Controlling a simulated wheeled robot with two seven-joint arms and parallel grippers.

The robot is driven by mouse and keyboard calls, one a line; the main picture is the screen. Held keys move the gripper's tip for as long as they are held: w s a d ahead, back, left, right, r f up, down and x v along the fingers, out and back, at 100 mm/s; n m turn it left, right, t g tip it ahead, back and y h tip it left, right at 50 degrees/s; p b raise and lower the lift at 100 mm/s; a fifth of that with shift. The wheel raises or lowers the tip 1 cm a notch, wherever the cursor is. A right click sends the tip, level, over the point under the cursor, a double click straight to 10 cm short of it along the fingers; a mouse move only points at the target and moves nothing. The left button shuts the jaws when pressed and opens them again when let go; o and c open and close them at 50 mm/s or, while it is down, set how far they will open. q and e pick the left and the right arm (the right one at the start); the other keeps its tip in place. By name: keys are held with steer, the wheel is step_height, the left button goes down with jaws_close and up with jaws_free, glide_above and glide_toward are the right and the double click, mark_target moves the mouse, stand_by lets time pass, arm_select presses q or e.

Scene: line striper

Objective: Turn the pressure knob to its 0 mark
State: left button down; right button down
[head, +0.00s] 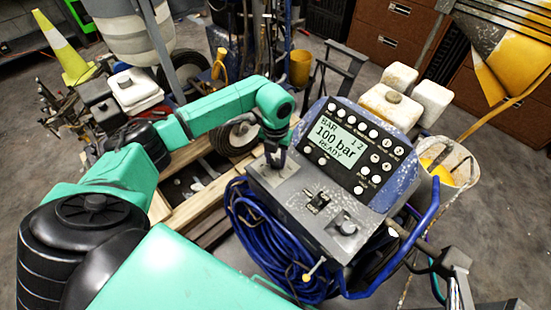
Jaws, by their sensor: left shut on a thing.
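The line striper's grey control console (305,213) stands right of centre, below a display panel (340,146) that reads "100 bar" and "READY". My left gripper (274,159) points down at the console's left end, its jaws shut on what looks like the pressure knob. The fingers hide most of that knob, so its pointer and 0 mark cannot be read.
A coiled blue hose (262,240) hangs at the console's front left. A blue handlebar (415,235) curves along its right. White containers (391,103) stand behind the panel. A wooden pallet (190,195) lies to the left.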

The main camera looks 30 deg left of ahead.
mark_target(276, 161)
arm_select(q)
steer(key=n, duration=0.6)
steer(key=shift+w+r, duration=0.1)
steer(key=n+p, duration=0.1)
steer(key=n, duration=0.5)
steer(key=shift+n, duration=0.3)
steer(key=shift+c, duration=2.2)
jaws_free()
step_height(276, 161, up, 14)
steer(key=b, duration=0.2)
steer(key=shift+r, duration=0.25)
